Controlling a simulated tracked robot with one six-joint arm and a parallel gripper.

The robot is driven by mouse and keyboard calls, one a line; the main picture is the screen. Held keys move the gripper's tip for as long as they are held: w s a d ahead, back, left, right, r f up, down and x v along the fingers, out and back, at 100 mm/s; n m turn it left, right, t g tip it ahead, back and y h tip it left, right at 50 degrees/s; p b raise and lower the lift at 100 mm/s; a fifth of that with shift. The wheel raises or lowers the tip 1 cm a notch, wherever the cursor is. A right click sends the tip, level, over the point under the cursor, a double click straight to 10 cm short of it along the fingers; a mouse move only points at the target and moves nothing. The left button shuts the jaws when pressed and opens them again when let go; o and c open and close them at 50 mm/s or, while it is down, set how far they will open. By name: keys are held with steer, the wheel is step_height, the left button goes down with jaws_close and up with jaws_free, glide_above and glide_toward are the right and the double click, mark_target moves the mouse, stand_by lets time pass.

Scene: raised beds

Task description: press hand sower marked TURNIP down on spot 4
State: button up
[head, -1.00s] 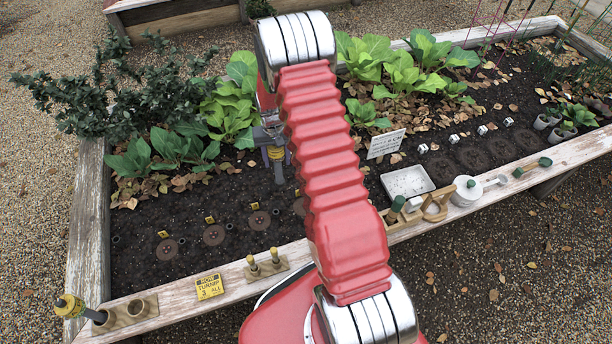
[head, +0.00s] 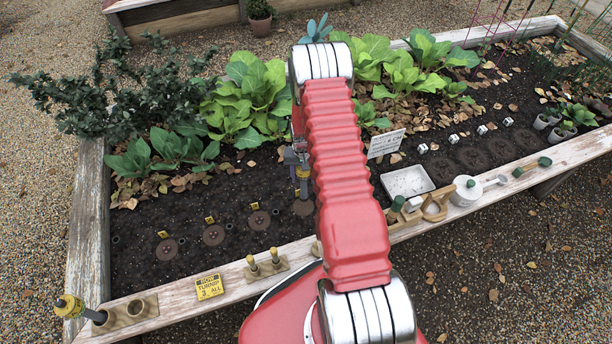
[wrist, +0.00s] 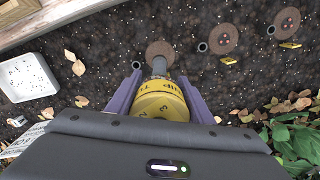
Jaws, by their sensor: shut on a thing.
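The hand sower (wrist: 160,103), a yellow-banded cylinder with a grey stem, is held upright between the purple fingers of my gripper (wrist: 158,88). Part of its lettering, "UIP T", and some numerals show in the wrist view. Its stem end overlaps a brown disc (wrist: 160,50); contact cannot be told. In the wrist view two discs (wrist: 223,39) show reddish dots.
A yellow sign (head: 209,287) reading SOW TURNIP 3 ALL is on the front board. A holder (head: 137,307) with another tool (head: 70,305) stands at its left. A white tray (head: 408,181) lies right of my arm. Leafy plants (head: 245,95) fill the back of the bed.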

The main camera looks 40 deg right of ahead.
steer(key=shift+f, duration=0.1)
steer(key=shift+f, duration=3.35)
steer(key=shift+r, duration=0.15)
steer(key=shift+r, duration=3.4)
steer(key=shift+d, duration=0.1)
